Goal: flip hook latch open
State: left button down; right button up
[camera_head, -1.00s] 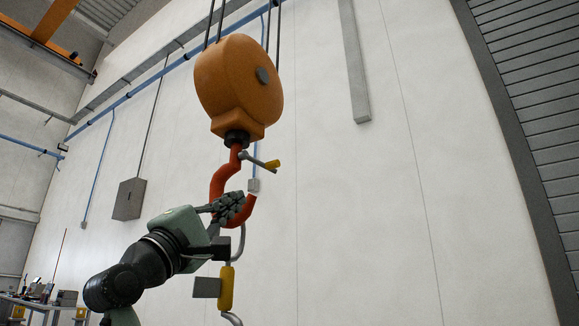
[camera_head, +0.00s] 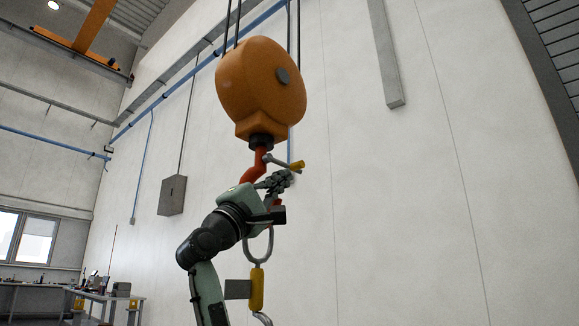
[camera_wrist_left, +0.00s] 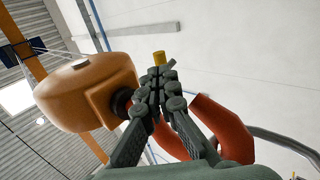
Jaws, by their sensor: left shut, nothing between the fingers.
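The red-orange hook (camera_head: 259,163) hangs below the orange hook block (camera_head: 258,88), its lower part mostly hidden behind my left gripper and wrist. The latch, a grey lever with a yellow tip (camera_head: 297,166), sticks out to the right from the top of the hook. My left gripper (camera_head: 286,178) is shut and empty, its fingertips just below the latch lever. In the left wrist view the shut fingers (camera_wrist_left: 158,75) point at the yellow tip (camera_wrist_left: 159,57), which shows just beyond them; I cannot tell whether they touch. The hook (camera_wrist_left: 222,128) passes behind the fingers. My right gripper is not in view.
A grey shackle (camera_head: 259,246) with a yellow piece (camera_head: 257,288) hangs below the hook. A grey wall box (camera_head: 172,195) is at left, and a workbench (camera_head: 100,296) stands far off at lower left. The space right of the hook is clear.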

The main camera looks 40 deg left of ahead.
aim_at(296, 167)
pick_arm(q)
jog(key=shift+p+x, duration=0.35)
jog(key=shift+x, duration=1.4)
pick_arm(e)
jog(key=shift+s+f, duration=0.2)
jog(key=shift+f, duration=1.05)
